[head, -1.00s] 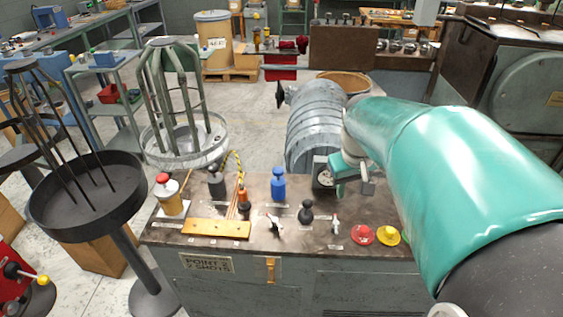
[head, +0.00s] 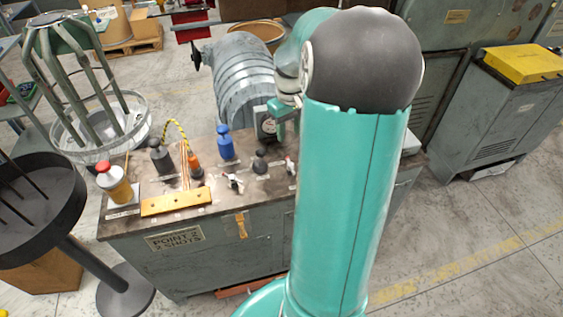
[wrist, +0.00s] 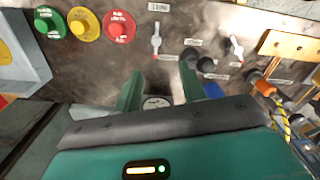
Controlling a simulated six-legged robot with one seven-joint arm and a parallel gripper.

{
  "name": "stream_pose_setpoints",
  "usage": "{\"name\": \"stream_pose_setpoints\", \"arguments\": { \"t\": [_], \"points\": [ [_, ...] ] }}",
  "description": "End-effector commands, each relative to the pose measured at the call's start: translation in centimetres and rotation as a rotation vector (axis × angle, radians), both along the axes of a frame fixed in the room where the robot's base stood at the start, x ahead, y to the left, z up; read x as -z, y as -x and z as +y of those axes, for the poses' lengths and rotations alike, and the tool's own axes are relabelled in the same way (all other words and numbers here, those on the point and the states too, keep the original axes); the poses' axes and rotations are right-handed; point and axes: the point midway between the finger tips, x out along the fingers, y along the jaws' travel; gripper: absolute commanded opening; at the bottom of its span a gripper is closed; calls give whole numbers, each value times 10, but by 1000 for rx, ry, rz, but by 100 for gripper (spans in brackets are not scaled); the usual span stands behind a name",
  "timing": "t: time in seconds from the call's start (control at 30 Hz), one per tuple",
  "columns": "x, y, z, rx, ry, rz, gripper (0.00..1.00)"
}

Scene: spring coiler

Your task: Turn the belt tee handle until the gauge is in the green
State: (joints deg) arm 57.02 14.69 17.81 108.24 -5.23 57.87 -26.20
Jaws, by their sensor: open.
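In the wrist view part of a pale dial (wrist: 156,102) shows between my fingers. My gripper (wrist: 160,84) is open, its two green fingers apart with nothing visibly held. In the head view my arm hides most of it beside the gauge. A black handle (head: 196,58) sticks out at the motor's left end; I cannot tell whether it is the belt tee handle.
The bench top (head: 140,222) carries a blue knob (head: 226,145), dark knobs, small levers and a yellow bar (head: 176,201). A black round tray stand (head: 40,210) is at left.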

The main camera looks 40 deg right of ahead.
Motion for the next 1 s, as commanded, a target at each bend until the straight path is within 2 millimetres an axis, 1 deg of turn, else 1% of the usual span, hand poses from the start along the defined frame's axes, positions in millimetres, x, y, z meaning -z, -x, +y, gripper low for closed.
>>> {"name": "stream_pose_setpoints", "arguments": {
  "t": [0.17,0.5,0.7,0.83,1.0],
  "points": [
    [21,4,-5,7,-3,2,41],
    [87,3,-3,4,-5,3,41],
    [120,2,-2,2,-1,2,41],
    [132,1,-1,2,-1,1,41],
    [136,0,-1,1,1,-1,41]
  ]
}}
